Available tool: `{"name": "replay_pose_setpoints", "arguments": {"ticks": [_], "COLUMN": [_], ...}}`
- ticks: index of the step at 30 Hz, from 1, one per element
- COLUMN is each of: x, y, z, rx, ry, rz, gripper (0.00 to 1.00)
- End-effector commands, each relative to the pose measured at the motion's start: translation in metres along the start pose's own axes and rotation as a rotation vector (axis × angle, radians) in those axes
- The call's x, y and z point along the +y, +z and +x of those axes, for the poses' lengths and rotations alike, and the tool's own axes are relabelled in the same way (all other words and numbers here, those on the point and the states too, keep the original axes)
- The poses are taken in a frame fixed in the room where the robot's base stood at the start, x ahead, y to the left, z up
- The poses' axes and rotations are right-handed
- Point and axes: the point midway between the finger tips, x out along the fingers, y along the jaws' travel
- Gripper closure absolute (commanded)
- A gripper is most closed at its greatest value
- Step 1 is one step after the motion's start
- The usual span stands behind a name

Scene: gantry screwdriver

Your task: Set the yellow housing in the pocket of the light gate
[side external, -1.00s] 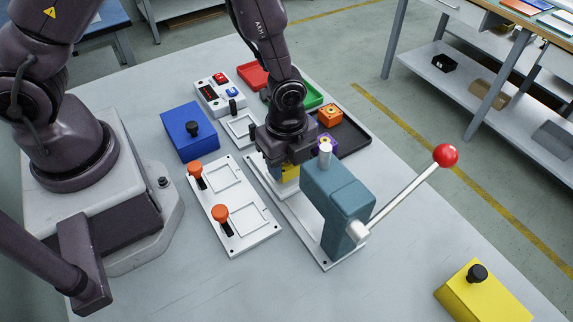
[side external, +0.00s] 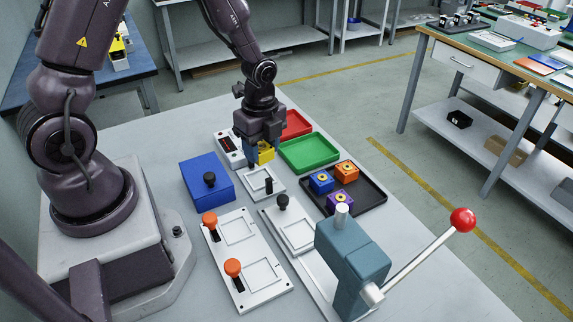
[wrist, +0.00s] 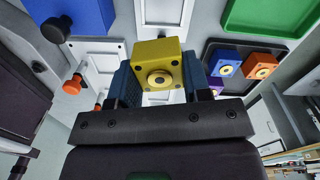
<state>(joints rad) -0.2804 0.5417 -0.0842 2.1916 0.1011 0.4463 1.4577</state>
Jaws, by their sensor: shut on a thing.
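My gripper (side external: 262,142) is shut on the yellow housing (side external: 266,152) and holds it up at the back of the bench. In the wrist view the housing (wrist: 158,50) sits between the fingers, its round brass-coloured boss facing the camera. The light gate looks to be the small white plate (side external: 252,188) with a square pocket and a dark upright post. Its pocket is empty. The housing appears above and just behind this plate, apart from it. The exact height and offset are hard to tell.
The button box (side external: 228,150) stands behind the plate, the blue box (side external: 207,183) to its left. The black tray (side external: 372,205) holds blue, orange and purple housings. Green (side external: 310,153) and red trays lie behind it. The teal lever press (side external: 352,255) and orange-knobbed plate (side external: 247,275) are in front.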

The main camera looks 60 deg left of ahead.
Motion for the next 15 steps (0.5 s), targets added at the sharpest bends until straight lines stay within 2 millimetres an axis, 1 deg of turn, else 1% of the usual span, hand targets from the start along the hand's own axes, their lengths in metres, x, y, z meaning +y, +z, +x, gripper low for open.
{"name": "replay_pose_setpoints", "arguments": {"ticks": [1,3,6,9,15], "x": [0.0,-0.001,-0.003,-0.004,-0.005], "y": [0.013,0.02,0.018,0.018,0.018], "z": [0.003,0.006,0.007,0.007,0.016], "rx": [0.002,0.002,-0.001,-0.003,-0.003], "ry": [-0.003,-0.011,-0.026,-0.033,-0.034], "rz": [0.019,0.075,0.163,0.213,0.232], "gripper": [0.87,0.87,0.87,0.87,0.87]}}
